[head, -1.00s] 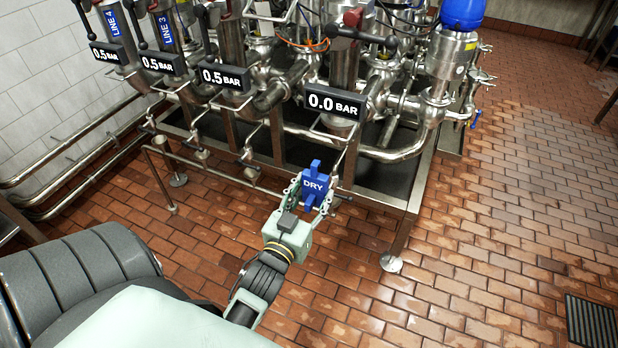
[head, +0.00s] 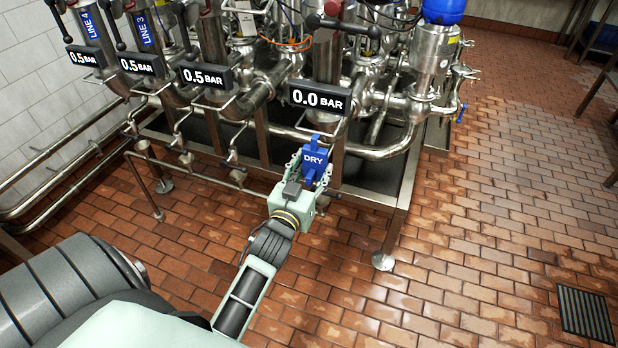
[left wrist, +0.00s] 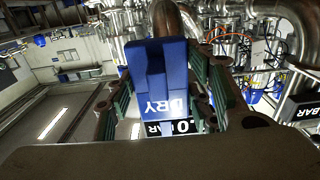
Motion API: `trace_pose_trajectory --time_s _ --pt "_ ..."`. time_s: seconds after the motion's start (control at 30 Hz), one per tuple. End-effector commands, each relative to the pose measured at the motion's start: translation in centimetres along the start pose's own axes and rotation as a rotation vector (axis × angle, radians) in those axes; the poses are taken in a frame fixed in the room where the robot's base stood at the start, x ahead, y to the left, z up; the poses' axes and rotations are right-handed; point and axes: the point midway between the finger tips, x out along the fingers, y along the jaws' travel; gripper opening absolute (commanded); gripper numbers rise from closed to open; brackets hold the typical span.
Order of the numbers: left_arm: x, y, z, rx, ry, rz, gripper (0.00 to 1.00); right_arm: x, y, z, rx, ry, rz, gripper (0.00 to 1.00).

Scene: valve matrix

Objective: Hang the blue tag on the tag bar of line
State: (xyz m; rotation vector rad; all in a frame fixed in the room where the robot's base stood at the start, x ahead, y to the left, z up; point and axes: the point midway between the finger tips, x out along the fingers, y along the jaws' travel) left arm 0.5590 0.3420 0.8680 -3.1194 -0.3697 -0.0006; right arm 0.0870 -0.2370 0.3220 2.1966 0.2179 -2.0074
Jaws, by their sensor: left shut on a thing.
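The blue tag (head: 316,159), marked DRY, is held in my left gripper (head: 308,172) in the head view. The gripper is shut on it, and the tag stands up past the fingertips. In the left wrist view the tag (left wrist: 160,80) sits between the two fingers, with a 0.0 BAR display partly hidden behind it. In the head view the tag is below the 0.0 BAR display (head: 319,98), in front of the pipe frame. Tag bars hang below the displays; the one below 0.0 BAR is partly hidden by the tag and gripper. My right gripper is not in view.
Other lines stand to the left with 0.5 BAR displays (head: 207,75); LINE 3 (head: 146,28) and LINE 4 (head: 90,28) labels show. A steel frame leg (head: 395,225) stands right of the gripper. Tiled floor (head: 480,230) is open at the right, with a drain grate (head: 584,313).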

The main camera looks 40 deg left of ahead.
Motion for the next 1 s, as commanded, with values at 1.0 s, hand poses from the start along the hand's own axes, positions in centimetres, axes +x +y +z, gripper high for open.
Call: trace_pose_trajectory --time_s 1.0 --pt "4.7 0.0 1.2 -0.001 0.0 -0.001 0.17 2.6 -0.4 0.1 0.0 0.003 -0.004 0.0"
